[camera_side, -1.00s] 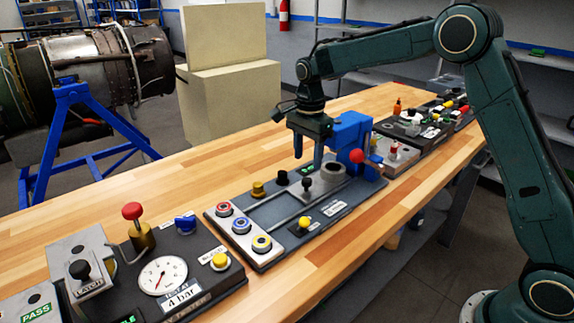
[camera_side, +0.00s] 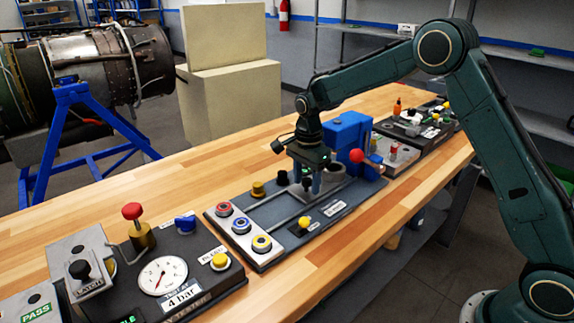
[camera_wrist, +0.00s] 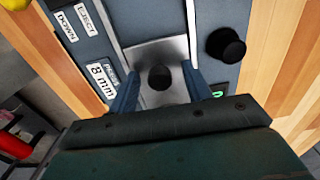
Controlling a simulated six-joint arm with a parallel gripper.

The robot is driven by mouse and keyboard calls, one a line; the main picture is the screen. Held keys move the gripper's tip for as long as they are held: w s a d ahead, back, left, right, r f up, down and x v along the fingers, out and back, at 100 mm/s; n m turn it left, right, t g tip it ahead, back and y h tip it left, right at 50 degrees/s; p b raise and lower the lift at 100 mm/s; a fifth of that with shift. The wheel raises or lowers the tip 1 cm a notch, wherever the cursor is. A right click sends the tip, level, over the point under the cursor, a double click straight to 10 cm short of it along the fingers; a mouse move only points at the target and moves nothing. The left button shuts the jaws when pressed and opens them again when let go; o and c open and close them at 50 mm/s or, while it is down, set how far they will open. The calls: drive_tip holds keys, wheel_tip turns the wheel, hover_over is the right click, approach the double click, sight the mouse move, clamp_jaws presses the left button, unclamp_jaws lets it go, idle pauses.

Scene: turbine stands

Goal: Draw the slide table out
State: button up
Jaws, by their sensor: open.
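The slide table (camera_wrist: 152,50) is a silver plate on the dark grey press station (camera_side: 345,212). In the wrist view its black knob (camera_wrist: 160,77) stands between my two fingers, with a gap on each side. My gripper (camera_wrist: 160,72) is open and points down around the knob. In the side view my gripper (camera_side: 311,188) is low over the slide table at the rails, in front of the blue press (camera_side: 346,133). It hides most of the knob and plate there.
A second black knob (camera_wrist: 226,46) stands right of the plate in the wrist view. A red ball handle (camera_side: 356,156) is close to my gripper's right side. Colored buttons (camera_side: 241,226) and a yellow knob (camera_side: 304,222) are nearer the front. The rails left of my gripper are clear.

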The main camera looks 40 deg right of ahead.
idle(0.5)
clamp_jaws()
drive_tip(key=shift+a, duration=8.25)
drive_tip(key=shift+o, duration=1)
unclamp_jaws()
wheel_tip(320, 180, up, 7)
drive_tip(key=shift+d+r, duration=0.1)
